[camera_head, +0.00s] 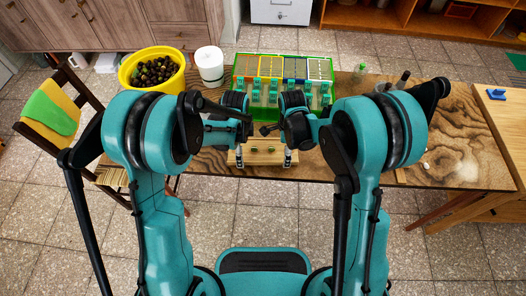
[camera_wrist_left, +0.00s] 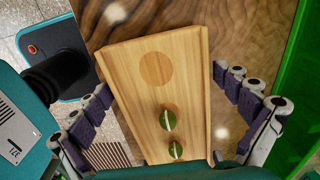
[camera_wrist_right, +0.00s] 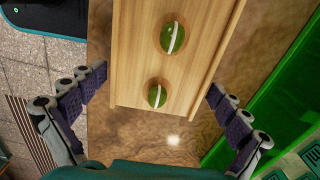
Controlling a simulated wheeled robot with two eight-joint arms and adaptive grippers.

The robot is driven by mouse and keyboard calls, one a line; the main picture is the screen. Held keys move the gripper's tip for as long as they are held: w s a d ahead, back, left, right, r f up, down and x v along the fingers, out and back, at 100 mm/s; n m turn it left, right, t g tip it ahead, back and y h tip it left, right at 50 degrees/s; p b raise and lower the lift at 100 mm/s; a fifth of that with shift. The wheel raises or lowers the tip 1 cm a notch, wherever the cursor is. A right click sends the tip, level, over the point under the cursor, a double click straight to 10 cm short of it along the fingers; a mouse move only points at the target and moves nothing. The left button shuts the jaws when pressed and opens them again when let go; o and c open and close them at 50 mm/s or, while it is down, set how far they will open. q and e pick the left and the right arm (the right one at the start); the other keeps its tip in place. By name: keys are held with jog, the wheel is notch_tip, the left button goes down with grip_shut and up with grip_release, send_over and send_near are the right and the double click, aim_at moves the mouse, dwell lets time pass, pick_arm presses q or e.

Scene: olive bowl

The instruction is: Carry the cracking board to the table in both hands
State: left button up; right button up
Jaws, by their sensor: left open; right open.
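The cracking board (camera_head: 262,158) is a pale wooden board near the front edge of the table (camera_head: 215,163). Green olives with a pale line sit on it; two show in the left wrist view (camera_wrist_left: 168,120) and two in the right wrist view (camera_wrist_right: 173,37). A round darker spot (camera_wrist_left: 157,68) also marks the board. My left gripper (camera_head: 239,157) is at the board's left end, open, its fingers to either side of the board. My right gripper (camera_head: 287,157) is likewise open at the right end. Whether any finger touches the board cannot be told.
A green tray (camera_head: 236,84) with teal items and coloured boxes stands behind the board. Bottles (camera_head: 402,78) stand at the right. A chair (camera_head: 40,128) is left; the table's right side is mostly clear.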

pick_arm(q)
jog(key=c, duration=1.3)
pick_arm(e)
jog(key=c, duration=1.3)
pick_arm(q)
notch_tip(320, 180, up, 5)
jog(key=p, duration=0.5)
pick_arm(e)
notch_tip(320, 180, up, 5)
jog(key=shift+r, duration=0.1)
